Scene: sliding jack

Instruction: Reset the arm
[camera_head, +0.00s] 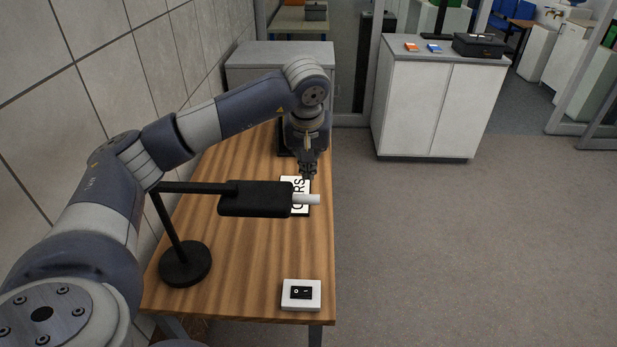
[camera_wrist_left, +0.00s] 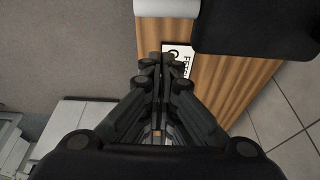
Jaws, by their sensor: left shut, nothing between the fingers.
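My left arm comes in from the left of the head view and reaches over the wooden table. My left gripper (camera_head: 308,172) points down above the table's right edge, just beyond the lamp. Its fingers are together and hold nothing. In the left wrist view the closed fingers (camera_wrist_left: 162,65) point toward a white card with black letters (camera_wrist_left: 178,50). The card also shows in the head view (camera_head: 298,207), partly hidden by the black lamp head (camera_head: 255,198). My right gripper is in neither view.
The lamp's round base (camera_head: 185,263) stands at the left of the wooden table (camera_head: 240,280). A white switch box (camera_head: 301,295) lies near the front edge. A tiled wall borders the left. A white cabinet (camera_head: 435,110) stands beyond open floor at right.

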